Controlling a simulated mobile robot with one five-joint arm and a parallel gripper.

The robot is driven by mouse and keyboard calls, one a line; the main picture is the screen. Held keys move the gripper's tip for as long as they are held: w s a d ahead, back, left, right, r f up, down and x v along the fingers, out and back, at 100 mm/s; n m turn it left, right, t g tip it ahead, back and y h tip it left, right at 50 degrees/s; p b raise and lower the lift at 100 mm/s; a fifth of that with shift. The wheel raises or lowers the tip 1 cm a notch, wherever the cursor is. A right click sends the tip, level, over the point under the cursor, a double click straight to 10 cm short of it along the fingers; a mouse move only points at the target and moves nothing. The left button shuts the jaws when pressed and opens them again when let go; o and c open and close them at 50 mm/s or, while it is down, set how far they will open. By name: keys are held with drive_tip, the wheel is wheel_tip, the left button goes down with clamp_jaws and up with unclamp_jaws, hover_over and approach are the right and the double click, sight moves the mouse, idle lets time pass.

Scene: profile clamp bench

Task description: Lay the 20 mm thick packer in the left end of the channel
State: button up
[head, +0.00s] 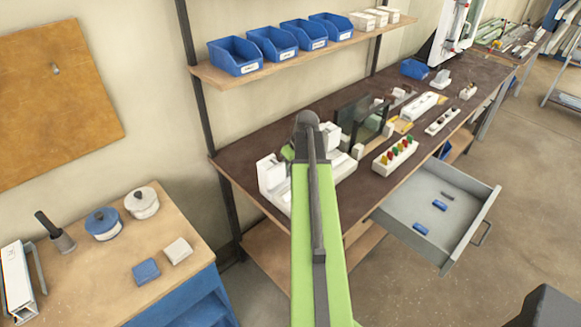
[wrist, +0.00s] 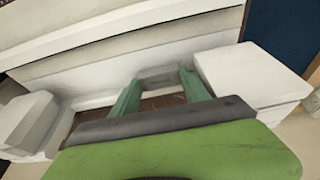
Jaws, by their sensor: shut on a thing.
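My gripper (wrist: 160,84) shows in the wrist view as two green fingers, closed on a small pale grey block (wrist: 158,75), which I take to be the packer. Its thickness cannot be read. The fingers are over a white fixture with a long ledge (wrist: 130,50), which I take to be the channel. I cannot tell whether the block touches it. White end blocks stand to the left (wrist: 28,122) and right (wrist: 250,72). In the head view the white fixture (head: 270,175) is at the bench's near left end, and my arm hides most of the gripper and the held block.
An open grey drawer (head: 410,212) juts out at the right, with two blue pieces and a dark one inside. A dark glazed frame (head: 360,122) and a white rack with coloured knobs (head: 395,155) stand right of the fixture. A shelf with blue bins (head: 235,56) hangs above.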

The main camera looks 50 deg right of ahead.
drive_tip(key=shift+f+b, duration=0.4)
drive_tip(key=shift+f, duration=0.05)
drive_tip(key=shift+r, duration=0.1)
drive_tip(key=o, duration=1.4)
wheel_tip(320, 180, up, 8)
drive_tip(key=p, duration=0.8)
drive_tip(key=shift+a+r, duration=0.15)
